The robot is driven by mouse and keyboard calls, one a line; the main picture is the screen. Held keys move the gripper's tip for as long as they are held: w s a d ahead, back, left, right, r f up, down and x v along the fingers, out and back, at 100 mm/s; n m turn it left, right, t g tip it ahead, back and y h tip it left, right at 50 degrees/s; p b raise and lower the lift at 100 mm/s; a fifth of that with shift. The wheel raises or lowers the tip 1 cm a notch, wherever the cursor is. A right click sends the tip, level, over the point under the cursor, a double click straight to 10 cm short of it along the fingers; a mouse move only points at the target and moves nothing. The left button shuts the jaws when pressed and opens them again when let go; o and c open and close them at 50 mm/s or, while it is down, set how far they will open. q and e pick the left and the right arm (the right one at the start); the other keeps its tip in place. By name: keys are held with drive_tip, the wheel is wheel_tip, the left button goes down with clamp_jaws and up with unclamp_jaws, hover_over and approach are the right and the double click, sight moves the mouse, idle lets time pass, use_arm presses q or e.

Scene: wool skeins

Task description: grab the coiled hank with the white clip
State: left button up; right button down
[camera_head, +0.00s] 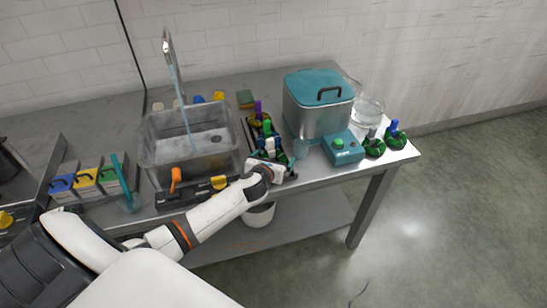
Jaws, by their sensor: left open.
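Several small dark coiled hanks with coloured clips stand in a row in a narrow dark tray (246,128). One has a white clip (271,144), close to my left gripper; its coil is mostly hidden by its neighbours and my gripper. Others carry a purple clip (258,108) and a green clip (267,127). My left gripper (285,168) is open over the near end of this row, at the table's front edge. I cannot tell whether it touches a hank. My right gripper is not in view.
A steel tank with a teal lid (318,88), a teal control box (343,148) and a glass vessel (369,109) stand right of the tray. Two green hanks (374,149) (396,141) lie at the right edge. A grey sink (165,150) is to the left.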

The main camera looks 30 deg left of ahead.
use_arm(q)
drive_tip(key=shift+w+f, duration=0.1)
drive_tip(key=shift+w, duration=0.1)
drive_tip(key=shift+s, duration=0.1)
drive_tip(key=c, duration=1)
